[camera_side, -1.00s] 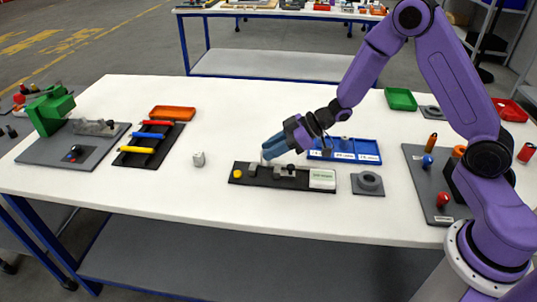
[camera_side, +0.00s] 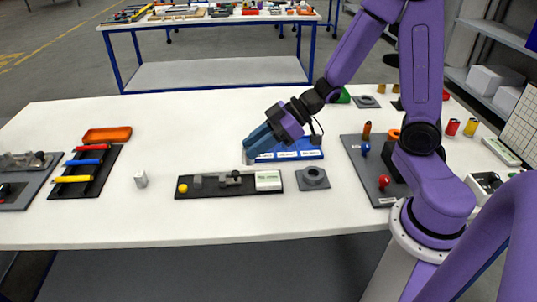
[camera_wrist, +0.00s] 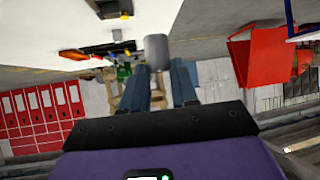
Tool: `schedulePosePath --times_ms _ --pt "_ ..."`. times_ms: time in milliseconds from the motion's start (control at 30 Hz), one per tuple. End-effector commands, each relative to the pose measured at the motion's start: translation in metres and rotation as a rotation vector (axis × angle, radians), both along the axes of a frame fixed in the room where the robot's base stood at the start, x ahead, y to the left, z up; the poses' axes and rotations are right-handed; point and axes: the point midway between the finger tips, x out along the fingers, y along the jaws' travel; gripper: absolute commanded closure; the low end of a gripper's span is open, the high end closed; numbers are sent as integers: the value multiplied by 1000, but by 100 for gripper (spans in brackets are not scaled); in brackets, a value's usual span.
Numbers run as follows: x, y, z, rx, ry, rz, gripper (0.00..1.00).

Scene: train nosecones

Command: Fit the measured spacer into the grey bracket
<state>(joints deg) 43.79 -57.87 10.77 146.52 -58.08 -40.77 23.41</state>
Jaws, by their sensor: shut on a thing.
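My gripper (camera_side: 250,148), with blue fingers, tilts down to the left at the left end of the blue tray (camera_side: 312,154). It is shut on a grey cylindrical piece, likely the spacer (camera_wrist: 157,50), which shows beyond the fingers in the wrist view. In the side view only a pale bit shows at the fingertips. The black gauge base (camera_side: 213,190) lies in front, with grey blocks, a yellow button (camera_side: 183,188) and a white display (camera_side: 268,180). I cannot tell which grey part is the bracket; a grey ring block (camera_side: 313,177) stands right of the gauge.
A black rack (camera_side: 98,182) with coloured bars and an orange tray (camera_side: 107,134) lie left. A small pale block (camera_side: 141,180) stands between rack and gauge. A grey board (camera_side: 371,183) with pegs lies right. The table's front centre is clear.

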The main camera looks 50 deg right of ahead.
Motion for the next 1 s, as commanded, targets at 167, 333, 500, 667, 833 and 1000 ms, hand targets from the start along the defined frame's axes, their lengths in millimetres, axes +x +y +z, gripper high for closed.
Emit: schedulePosePath --times_ms 167,333,500,667,833,1000 --pt "8 -14 1 1 -2 -3 100" --pt "19 -35 2 1 -1 -4 100" --pt "25 -56 2 2 -1 1 100" --pt "27 -76 1 1 0 4 100" --pt "25 -96 0 2 1 10 100" --pt "20 -115 -1 1 0 14 100"
